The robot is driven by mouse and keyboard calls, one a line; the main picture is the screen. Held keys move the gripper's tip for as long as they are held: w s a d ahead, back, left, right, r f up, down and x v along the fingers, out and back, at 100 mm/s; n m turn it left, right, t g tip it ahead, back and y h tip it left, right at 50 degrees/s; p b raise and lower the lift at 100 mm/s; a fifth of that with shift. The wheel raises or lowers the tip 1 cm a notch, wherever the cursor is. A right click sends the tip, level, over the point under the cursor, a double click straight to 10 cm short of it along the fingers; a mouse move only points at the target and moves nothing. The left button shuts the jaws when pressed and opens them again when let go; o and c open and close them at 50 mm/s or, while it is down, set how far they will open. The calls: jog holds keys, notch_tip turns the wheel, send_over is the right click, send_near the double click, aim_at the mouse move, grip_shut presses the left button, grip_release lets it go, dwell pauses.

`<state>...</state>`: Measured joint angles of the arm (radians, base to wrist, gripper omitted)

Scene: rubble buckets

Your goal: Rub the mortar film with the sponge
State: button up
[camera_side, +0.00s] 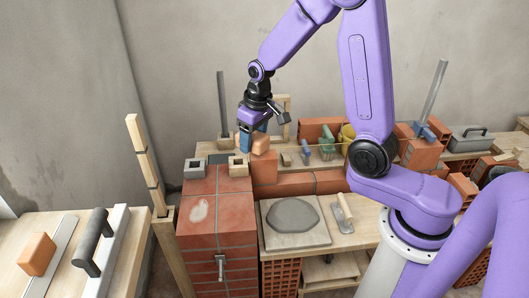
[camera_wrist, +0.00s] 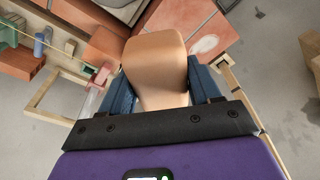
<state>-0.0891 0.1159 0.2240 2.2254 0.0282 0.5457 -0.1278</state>
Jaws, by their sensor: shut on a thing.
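The mortar film (camera_side: 199,209) is a pale whitish patch on top of the red tiled brick pier (camera_side: 222,226). It also shows in the wrist view (camera_wrist: 204,44), beyond the sponge. My gripper (camera_side: 253,138) is above the back of the pier, behind and to the right of the film. Its blue fingers are shut on a tan-orange sponge (camera_side: 262,144), which fills the middle of the wrist view (camera_wrist: 157,62). The sponge is apart from the film. In the side view, the fingers partly hide it.
Two small hollow blocks, one grey (camera_side: 194,168) and one tan (camera_side: 238,165), stand at the pier's back edge. A board with grey mortar (camera_side: 293,214) and a trowel (camera_side: 343,213) lie to the right. A wooden post (camera_side: 144,160) stands left of the pier.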

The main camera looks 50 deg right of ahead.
jog(key=w+a+f+n, duration=0.4)
jog(key=w+f, duration=0.2)
jog(key=w, duration=0.3)
jog(key=n+y, duration=0.1)
jog(key=n, duration=0.3)
send_over(199, 208)
jog(key=w+d, duration=0.2)
notch_tip(199, 208, down, 10)
jog(key=shift+d, duration=0.2)
jog(key=shift+s, duration=0.15)
notch_tip(199, 208, down, 7)
jog(key=s+a, duration=0.3)
jog(key=shift+s+a+r, duration=0.15)
jog(key=shift+s+a, duration=0.15)
jog(key=shift+a, duration=0.05)
jog(key=shift+s+a, duration=0.85)
jog(key=shift+s, duration=0.05)
jog(key=shift+f, duration=0.55)
jog(key=shift+w+d, duration=0.1)
jog(key=shift+w+d, duration=1.55)
jog(key=shift+d, duration=0.05)
